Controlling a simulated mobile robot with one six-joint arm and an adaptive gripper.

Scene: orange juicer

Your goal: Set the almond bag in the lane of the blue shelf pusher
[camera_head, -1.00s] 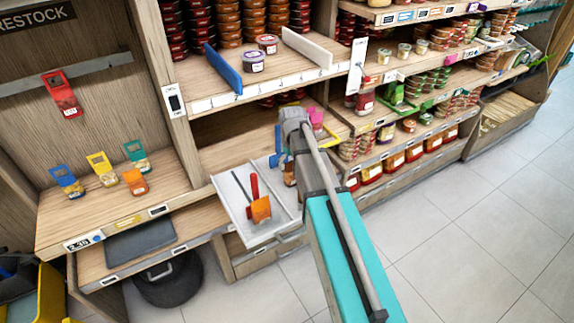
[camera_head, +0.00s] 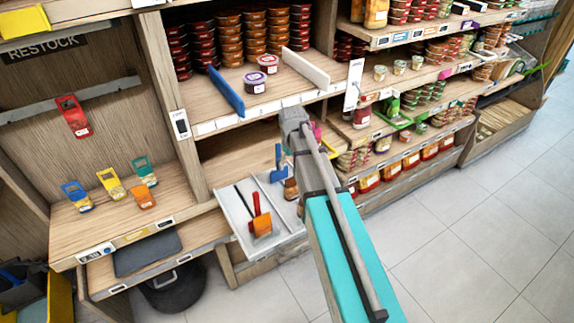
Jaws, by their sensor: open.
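Several small bags with coloured tops stand on the restock shelf (camera_head: 150,222) at left: a blue one (camera_head: 76,195), a yellow one (camera_head: 112,185), a green one (camera_head: 144,171) and an orange one (camera_head: 142,197). A red bag (camera_head: 73,116) hangs higher on the back panel. I cannot read which is the almond bag. A blue upright strip (camera_head: 226,92), which looks like the blue shelf pusher, stands on the upper middle shelf, left of two stacked-lid tubs.
A white tray (camera_head: 236,216) with red, orange and dark tools juts out below the shelves. A white divider (camera_head: 305,69) stands right of the purple tub (camera_head: 254,82) and red tub (camera_head: 268,63). A black bin (camera_head: 173,292) is under the lower shelf. Floor at right is clear.

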